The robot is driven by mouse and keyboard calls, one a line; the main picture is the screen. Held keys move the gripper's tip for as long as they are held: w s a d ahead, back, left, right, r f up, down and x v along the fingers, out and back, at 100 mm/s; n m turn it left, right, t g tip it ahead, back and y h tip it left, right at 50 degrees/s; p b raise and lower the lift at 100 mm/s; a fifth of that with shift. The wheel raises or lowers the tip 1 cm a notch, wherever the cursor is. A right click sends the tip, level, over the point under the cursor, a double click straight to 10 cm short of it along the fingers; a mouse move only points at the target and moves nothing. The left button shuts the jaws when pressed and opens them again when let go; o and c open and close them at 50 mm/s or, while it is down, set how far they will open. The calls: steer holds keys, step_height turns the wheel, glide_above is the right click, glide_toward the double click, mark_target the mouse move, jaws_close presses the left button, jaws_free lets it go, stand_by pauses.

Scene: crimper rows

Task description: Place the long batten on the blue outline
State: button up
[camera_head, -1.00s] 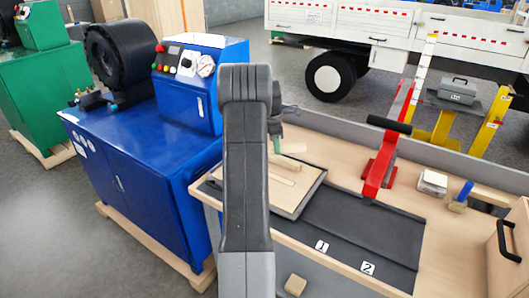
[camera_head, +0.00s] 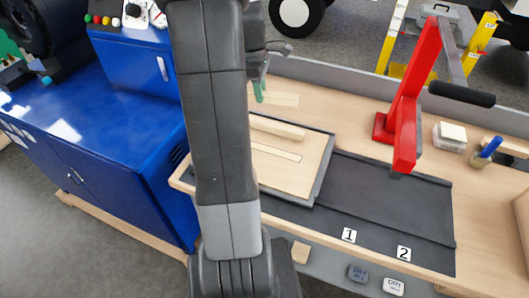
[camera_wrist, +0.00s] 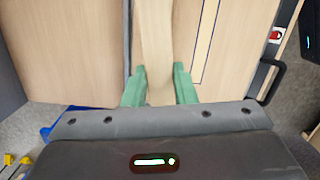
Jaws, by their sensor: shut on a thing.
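My gripper (camera_head: 258,92), with green fingers, shows at the far side of the board in the head view, partly hidden by my arm. In the wrist view the fingers (camera_wrist: 160,88) are shut on a pale wooden batten (camera_wrist: 154,35). Its end shows to the right of the fingers in the head view (camera_head: 282,99). A second wooden strip (camera_head: 285,129) lies on the dark-rimmed board (camera_head: 290,172). A thin narrow outline (camera_head: 280,151) is drawn on the board nearer me. The wrist view shows the outline (camera_wrist: 206,45) right of the held batten, apart from it.
A red lever tool (camera_head: 403,115) stands at the back right, beside a small white-topped box (camera_head: 450,136). A dark mat (camera_head: 385,205) with labels 1 and 2 lies clear right of the board. A wooden block (camera_head: 300,253) sits in front. A blue machine (camera_head: 100,130) stands left.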

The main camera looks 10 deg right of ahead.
steer(key=m+b, duration=0.2)
glide_above(265, 148)
steer(key=f, duration=1.1)
steer(key=shift+a+f, duration=0.2)
steer(key=shift+f, duration=0.1)
steer(key=o, duration=1)
steer(key=r, duration=0.8)
steer(key=w+a+r, duration=0.1)
steer(key=r, duration=0.3)
steer(key=shift+a+r+p, duration=0.1)
steer(key=shift+p, duration=0.25)
